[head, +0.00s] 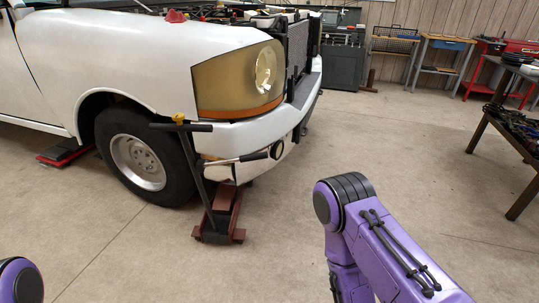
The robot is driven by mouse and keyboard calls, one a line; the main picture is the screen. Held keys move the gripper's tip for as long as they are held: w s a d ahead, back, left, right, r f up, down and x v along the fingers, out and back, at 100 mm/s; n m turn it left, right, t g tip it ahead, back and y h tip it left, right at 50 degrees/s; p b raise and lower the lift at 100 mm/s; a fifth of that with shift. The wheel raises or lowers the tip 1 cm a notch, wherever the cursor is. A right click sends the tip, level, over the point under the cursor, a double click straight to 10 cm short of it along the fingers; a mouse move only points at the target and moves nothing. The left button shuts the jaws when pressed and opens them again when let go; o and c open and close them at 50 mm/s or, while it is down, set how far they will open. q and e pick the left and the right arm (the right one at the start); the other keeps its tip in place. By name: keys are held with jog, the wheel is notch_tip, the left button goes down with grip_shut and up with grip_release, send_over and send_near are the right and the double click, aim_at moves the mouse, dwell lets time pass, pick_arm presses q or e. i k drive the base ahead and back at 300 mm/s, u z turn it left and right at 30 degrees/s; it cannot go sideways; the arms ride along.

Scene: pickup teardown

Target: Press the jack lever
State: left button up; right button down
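A red floor jack (228,206) stands on the floor under the front bumper of a white pickup (180,50). Its dark lever (191,165) rises tilted to the left, with a black crossbar handle (181,127) at the top beside the front wheel. A shorter rod with a black grip (252,157) crosses in front of the bumper above the jack. My purple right arm is in the lower right, apart from the jack. Only a small piece of my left arm shows at the bottom left corner. Neither gripper is in the picture.
The front wheel (137,164) is just left of the lever. Another red jack or stand (66,151) lies under the truck further left. A table with dark parts (508,125) is at the right edge. The floor before the jack is clear.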

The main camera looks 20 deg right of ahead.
aim_at(201, 165)
jog(key=z, duration=0.5)
jog(key=k, duration=1.15)
jog(key=z, duration=0.9)
jog(key=i, duration=1.5)
jog(key=u, duration=1.05)
jog(key=i, duration=0.65)
jog(key=u, duration=0.7)
